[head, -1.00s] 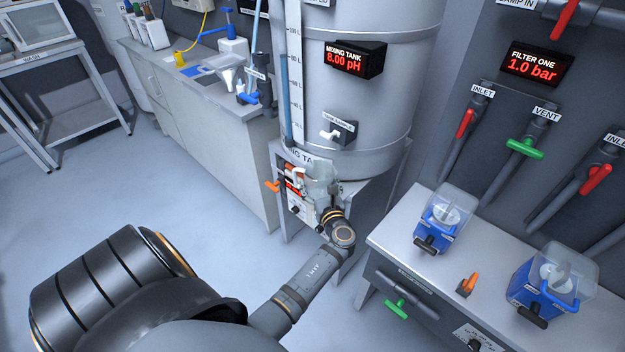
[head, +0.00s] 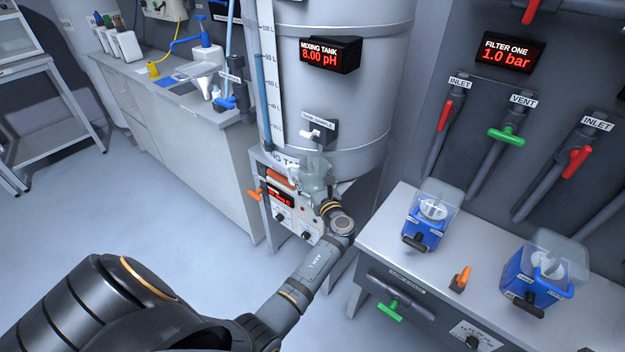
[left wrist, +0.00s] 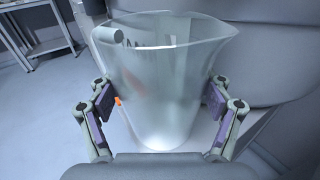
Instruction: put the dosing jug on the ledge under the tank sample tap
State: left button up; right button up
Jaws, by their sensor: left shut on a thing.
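The dosing jug (left wrist: 165,85) is a clear, empty-looking vessel with a spout. In the left wrist view it stands upright between the two pads of my left gripper (left wrist: 160,108), which is shut on it. In the head view the jug (head: 314,172) is held in front of the mixing tank, just below the tank sample tap (head: 312,134), a small white handle on a dark plate. My left gripper (head: 322,194) partly hides the jug's lower part there. The ledge under the tap is hidden or cannot be made out behind the jug. My right gripper is not in view.
The mixing tank (head: 360,100) rises behind the jug. A control panel (head: 285,205) with an orange handle is at its base. A grey bench (head: 400,215) with two blue dosing units (head: 430,222) stands to the right. A sink counter (head: 190,105) is to the left.

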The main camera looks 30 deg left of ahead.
pick_arm(q)
jog(key=o, duration=1.3)
jog(key=shift+c, duration=0.2)
notch_tip(320, 180, up, 10)
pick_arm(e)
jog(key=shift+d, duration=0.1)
